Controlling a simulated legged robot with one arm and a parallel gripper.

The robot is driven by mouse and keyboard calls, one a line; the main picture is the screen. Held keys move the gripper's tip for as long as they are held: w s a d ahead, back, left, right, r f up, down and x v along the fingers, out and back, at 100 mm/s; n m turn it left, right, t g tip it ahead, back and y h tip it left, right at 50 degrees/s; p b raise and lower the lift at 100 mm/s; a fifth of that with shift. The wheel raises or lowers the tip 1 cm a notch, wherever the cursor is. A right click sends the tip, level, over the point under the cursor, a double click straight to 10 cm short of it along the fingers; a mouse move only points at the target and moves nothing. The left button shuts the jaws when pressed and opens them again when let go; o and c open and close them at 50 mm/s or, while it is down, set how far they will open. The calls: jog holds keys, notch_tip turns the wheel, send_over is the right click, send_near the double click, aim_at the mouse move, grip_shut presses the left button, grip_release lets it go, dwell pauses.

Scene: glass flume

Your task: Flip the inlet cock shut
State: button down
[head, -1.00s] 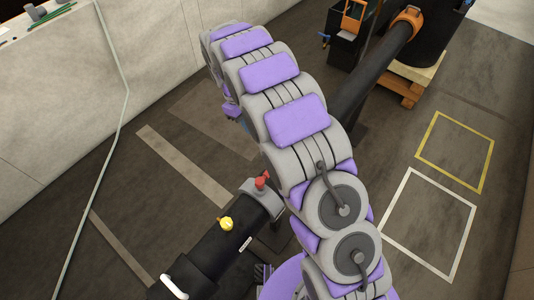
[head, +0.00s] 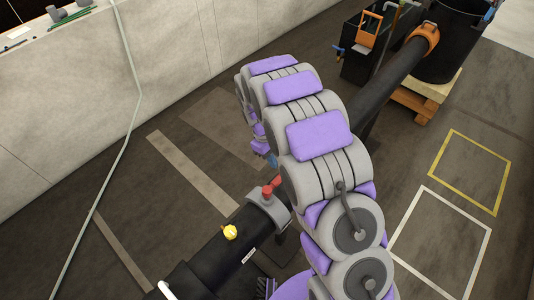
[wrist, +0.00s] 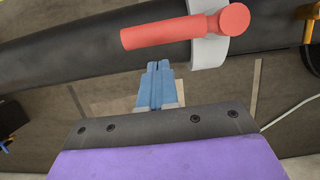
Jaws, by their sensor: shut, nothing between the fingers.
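A red lever handle (wrist: 180,32) with a round hub at its right end sits at a light grey collar on a black pipe in the wrist view. It lies roughly along the pipe. In the head view the red handle (head: 267,191) shows small, by the grey collar. My gripper (wrist: 158,66) has blue fingers pressed together, empty, just below the handle in the wrist picture and apart from it. In the head view only a bit of blue of my gripper (head: 271,160) shows past my arm, which hides the rest.
A large black tank (head: 445,45) on a wooden pallet stands at the back right. Yellow (head: 485,150) and white outlines mark clear floor at the right. A pale wall runs along the left.

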jog(key=shift+s+d+f, duration=0.1)
jog(key=shift+s+d, duration=0.3)
jog(key=shift+d, duration=0.1)
